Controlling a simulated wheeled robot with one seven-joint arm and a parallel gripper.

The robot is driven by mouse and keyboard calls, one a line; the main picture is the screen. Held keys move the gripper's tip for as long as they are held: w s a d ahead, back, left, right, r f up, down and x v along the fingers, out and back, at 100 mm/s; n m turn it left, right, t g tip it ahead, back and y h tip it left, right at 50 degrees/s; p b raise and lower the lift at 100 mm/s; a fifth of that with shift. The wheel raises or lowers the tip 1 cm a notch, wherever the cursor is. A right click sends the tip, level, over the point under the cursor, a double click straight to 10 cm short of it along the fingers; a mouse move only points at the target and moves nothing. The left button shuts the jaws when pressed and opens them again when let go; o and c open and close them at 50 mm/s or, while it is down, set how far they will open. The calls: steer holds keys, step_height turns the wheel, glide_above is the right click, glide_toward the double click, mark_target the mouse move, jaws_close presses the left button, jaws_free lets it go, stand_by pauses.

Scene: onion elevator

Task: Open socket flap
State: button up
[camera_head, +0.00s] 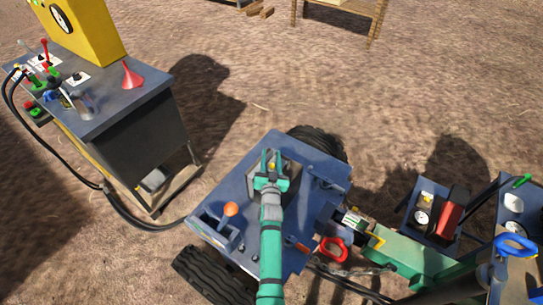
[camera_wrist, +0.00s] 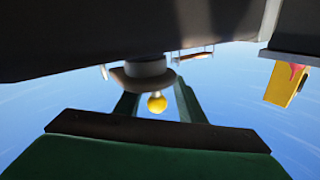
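My gripper (camera_head: 271,168) is over the blue wheeled platform (camera_head: 312,160), at a dark grey block (camera_head: 291,184) on its top. In the wrist view my gripper (camera_wrist: 157,100) has its two green fingers apart. A yellow ball knob (camera_wrist: 157,103) shows between them, with gaps on both sides. The knob is on a short stem below a grey round piece (camera_wrist: 143,76). The yellow of the knob also shows in the head view (camera_head: 272,167). I cannot make out a socket flap for certain; my arm and gripper cover part of the block.
An orange-topped lever (camera_head: 231,209) stands left of my arm. A red ring handle (camera_head: 333,249) is at the right. A black cable (camera_head: 128,221) runs to a grey workbench (camera_head: 145,125) with a red funnel (camera_head: 132,76) and yellow cabinet (camera_head: 85,30). Bare ground lies beyond the platform.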

steer(key=shift+s, duration=0.2)
steer(key=shift+s+d, duration=0.1)
steer(key=shift+d, duration=0.4)
jaws_close()
steer(key=shift+a, duration=0.2)
